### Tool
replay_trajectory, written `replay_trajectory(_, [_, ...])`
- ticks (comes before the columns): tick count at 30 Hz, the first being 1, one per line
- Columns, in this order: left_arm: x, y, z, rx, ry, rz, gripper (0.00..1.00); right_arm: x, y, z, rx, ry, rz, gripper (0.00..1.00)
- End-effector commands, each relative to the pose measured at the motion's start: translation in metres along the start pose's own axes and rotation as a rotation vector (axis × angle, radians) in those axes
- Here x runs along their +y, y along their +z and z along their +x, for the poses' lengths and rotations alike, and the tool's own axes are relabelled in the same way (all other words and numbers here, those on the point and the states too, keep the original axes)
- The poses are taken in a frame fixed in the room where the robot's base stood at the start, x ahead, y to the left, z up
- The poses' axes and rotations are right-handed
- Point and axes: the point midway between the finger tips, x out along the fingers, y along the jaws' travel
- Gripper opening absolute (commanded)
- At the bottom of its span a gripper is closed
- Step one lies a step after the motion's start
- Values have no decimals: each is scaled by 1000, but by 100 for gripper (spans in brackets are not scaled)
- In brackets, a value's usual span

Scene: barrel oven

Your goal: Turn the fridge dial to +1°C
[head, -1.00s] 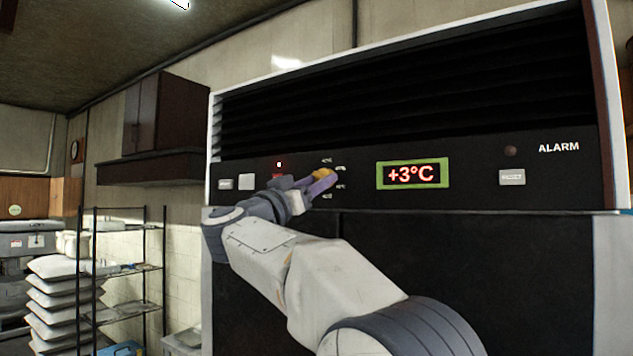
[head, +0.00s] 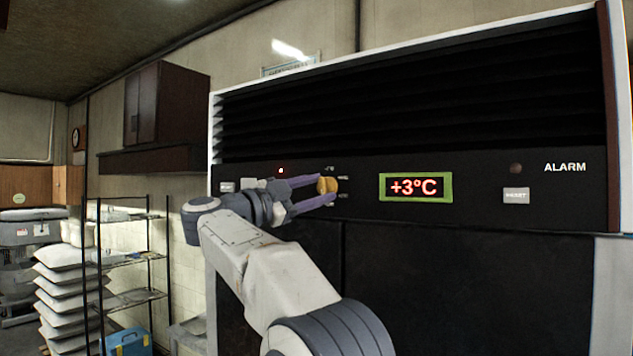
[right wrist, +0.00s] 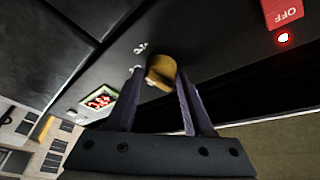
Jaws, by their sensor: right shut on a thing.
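The fridge dial (head: 327,186) is a yellow-orange knob on the black control panel, with small white labels around it. It also shows in the right wrist view (right wrist: 161,72). My right gripper (head: 322,190) is at the dial, its two purple fingers on either side of it and shut on it; the fingers partly hide the labels. The green-framed display (head: 416,187) right of the dial reads +3°C in red. My left gripper is not in view.
A white button (head: 516,195) and a dark alarm lamp (head: 516,168) sit at the panel's right. A red OFF switch (right wrist: 284,12) with a lit red light is near the dial. A wire shelf (head: 130,262) and stacked sacks (head: 68,285) stand at the left.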

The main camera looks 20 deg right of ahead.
Motion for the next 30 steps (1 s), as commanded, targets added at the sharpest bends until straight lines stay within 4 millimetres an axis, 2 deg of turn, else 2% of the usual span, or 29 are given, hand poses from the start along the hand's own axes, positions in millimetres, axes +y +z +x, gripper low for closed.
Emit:
replay_trajectory(3, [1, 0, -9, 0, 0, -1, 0, -4, -3, 0, -6, 22, 67, 0])
replay_trajectory(12, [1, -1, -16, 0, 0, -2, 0, -4, -3, 0, -14, 63, 169, 0])
replay_trajectory(28, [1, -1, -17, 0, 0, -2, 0, -4, -3, 0, -15, 71, 191, 0])
replay_trajectory(29, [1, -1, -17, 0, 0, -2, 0, -4, -3, 0, -15, 71, 191, 59])
replay_trajectory(30, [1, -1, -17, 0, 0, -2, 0, -3, -3, 0, -15, 71, 190, 75])
